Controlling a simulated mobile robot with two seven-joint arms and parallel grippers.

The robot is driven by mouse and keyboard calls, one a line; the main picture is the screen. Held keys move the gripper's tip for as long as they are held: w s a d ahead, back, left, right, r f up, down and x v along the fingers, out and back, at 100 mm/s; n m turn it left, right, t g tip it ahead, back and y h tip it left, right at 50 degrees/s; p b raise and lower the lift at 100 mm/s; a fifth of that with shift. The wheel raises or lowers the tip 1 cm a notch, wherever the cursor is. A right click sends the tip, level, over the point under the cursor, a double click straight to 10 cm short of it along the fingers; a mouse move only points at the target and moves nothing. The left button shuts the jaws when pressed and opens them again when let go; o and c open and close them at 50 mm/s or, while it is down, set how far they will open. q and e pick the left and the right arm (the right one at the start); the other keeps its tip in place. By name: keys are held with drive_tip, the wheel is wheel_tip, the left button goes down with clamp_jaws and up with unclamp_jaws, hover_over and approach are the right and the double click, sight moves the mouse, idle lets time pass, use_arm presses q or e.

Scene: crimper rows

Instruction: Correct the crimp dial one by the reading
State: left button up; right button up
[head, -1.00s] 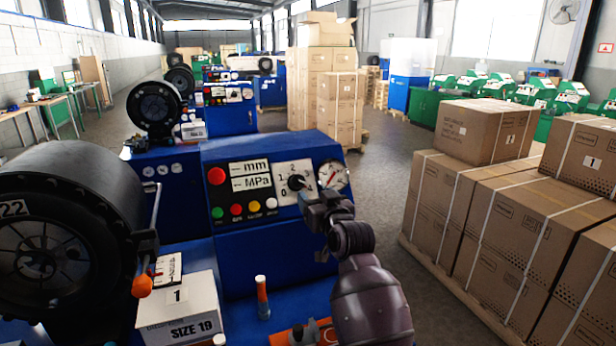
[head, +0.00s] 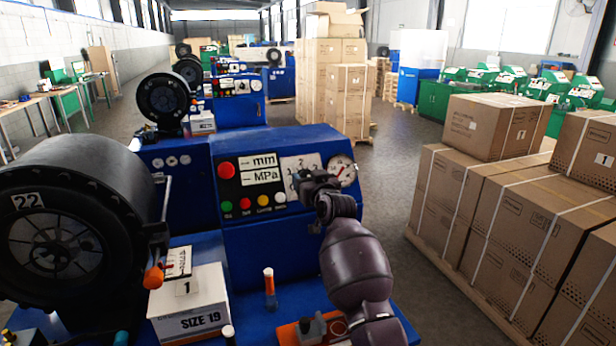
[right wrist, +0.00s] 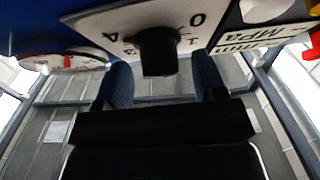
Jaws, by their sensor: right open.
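The crimp dial's white plate (head: 300,161) is on the blue machine's sloped panel in the head view; my right gripper (head: 308,181) covers its knob there. In the right wrist view the black knob (right wrist: 158,50) stands on the numbered plate (right wrist: 105,22), with 0, 1 and 4 legible. My right gripper (right wrist: 163,80) is open, with one blue-padded finger on each side of the knob and gaps showing. The pointer's setting cannot be read. A round gauge (head: 342,169) with a red needle sits right of the dial. My left gripper is not in view.
Left of the dial are a mm/MPa label (head: 262,168), a red button (head: 226,170) and several coloured buttons. A SIZE 19 box (head: 190,305) and an orange-handled lever (head: 154,277) stand at the front left. Stacked cartons (head: 480,220) fill the right, across open floor.

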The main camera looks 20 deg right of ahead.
drive_tip(key=shift+w, duration=0.6)
drive_tip(key=shift+s, duration=0.1)
drive_tip(key=c, duration=0.9)
